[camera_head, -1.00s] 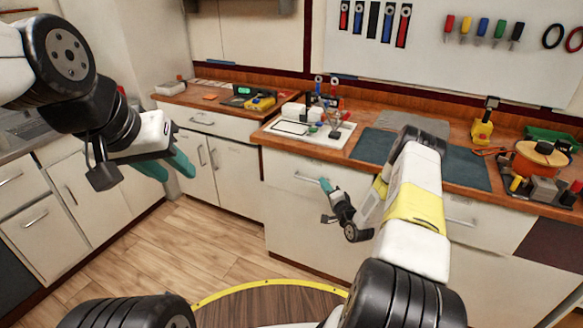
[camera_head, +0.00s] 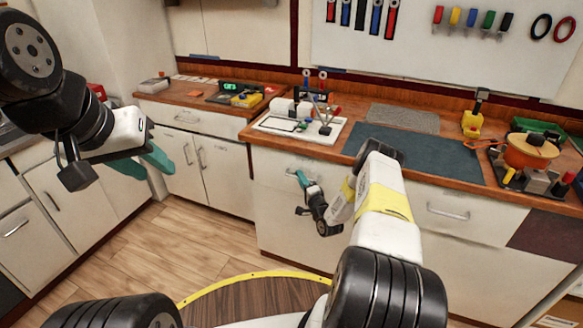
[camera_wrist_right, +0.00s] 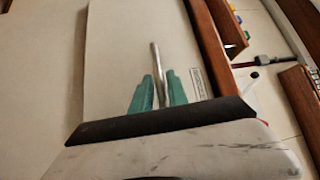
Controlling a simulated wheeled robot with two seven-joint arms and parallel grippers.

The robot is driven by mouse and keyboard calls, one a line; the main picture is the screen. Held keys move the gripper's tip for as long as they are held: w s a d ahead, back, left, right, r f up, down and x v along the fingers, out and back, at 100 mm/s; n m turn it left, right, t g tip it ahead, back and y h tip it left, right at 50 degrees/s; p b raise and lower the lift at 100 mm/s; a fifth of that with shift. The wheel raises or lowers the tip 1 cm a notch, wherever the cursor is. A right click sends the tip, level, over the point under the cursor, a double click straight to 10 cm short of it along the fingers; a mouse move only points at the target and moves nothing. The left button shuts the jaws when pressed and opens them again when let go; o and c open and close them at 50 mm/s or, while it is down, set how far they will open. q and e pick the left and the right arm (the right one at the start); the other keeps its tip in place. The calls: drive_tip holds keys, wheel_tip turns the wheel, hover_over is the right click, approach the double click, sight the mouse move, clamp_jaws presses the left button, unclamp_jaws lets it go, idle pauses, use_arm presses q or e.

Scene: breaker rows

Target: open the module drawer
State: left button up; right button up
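The module drawer (camera_head: 270,165) appears to be the pale drawer under the counter's left end, with a bar handle; it looks shut. My right gripper (camera_head: 302,179) is at this handle. In the right wrist view, the metal handle (camera_wrist_right: 156,60) runs between the two teal fingers of the right gripper (camera_wrist_right: 159,92). The handle seems close to the right-hand finger; whether both fingers press on it is unclear. A small label (camera_wrist_right: 197,84) shows on the front beside the handle. My left gripper (camera_head: 148,164) is open and empty, in the air at the left.
The wooden counter (camera_head: 345,158) overhangs the drawer front. A white tray (camera_head: 285,127) with small parts stands above it, beside a dark mat (camera_head: 420,155). Another drawer (camera_head: 470,215) is at the right. The wood floor (camera_head: 190,240) before the cabinets is clear.

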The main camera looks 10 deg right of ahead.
drive_tip(key=shift+c, duration=0.4)
clamp_jaws()
idle(1.1)
